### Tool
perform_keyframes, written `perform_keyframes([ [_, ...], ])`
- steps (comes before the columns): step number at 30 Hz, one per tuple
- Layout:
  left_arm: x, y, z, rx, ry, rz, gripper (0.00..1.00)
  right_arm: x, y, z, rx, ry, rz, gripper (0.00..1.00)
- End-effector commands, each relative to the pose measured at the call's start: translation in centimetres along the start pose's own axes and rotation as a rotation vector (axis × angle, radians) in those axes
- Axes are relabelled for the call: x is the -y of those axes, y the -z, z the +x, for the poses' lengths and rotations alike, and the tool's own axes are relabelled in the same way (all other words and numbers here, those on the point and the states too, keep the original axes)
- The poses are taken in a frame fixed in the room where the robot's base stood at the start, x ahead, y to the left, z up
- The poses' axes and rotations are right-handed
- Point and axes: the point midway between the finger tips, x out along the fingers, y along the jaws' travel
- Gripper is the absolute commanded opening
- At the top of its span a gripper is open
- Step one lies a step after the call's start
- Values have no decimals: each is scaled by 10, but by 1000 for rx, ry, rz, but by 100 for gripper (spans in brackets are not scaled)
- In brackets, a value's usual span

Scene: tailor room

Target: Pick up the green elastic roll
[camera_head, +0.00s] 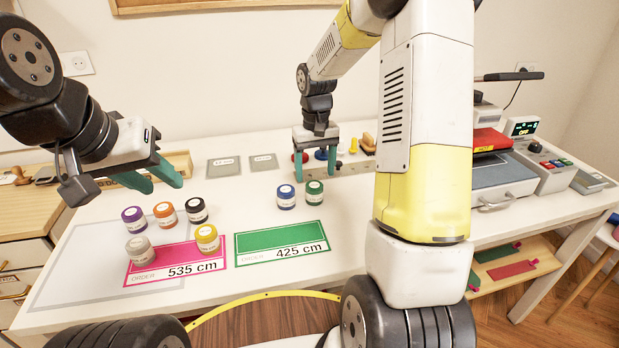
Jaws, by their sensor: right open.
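The green elastic roll (314,194), a small roll with a white top, stands upright on the white table. The blue roll (286,198) stands just left of it. My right gripper (314,176) points down with its two teal fingers apart and nothing seen between them. It appears just behind or above the green roll; the exact height gap cannot be told. My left gripper (164,186) is open and empty at the left, above the table and behind the purple, orange and black rolls.
Purple (133,219), orange (165,214) and black (197,211) rolls stand at the left. Grey (139,250) and yellow (207,239) rolls stand at the pink order card (178,259). The green order card (280,239) is bare. A heat press (492,172) stands at right.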

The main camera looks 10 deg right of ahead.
Motion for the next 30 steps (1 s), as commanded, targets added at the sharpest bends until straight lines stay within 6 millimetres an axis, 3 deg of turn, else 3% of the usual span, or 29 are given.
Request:
perform_keyframes([
  [16,0,0,0,0,0,0,36,0,4,70,4,1,1,71],
  [26,0,0,0,0,0,0,36,0,5,77,1,1,0,71],
  [30,0,0,0,0,0,0,36,0,5,77,2,1,0,46],
])
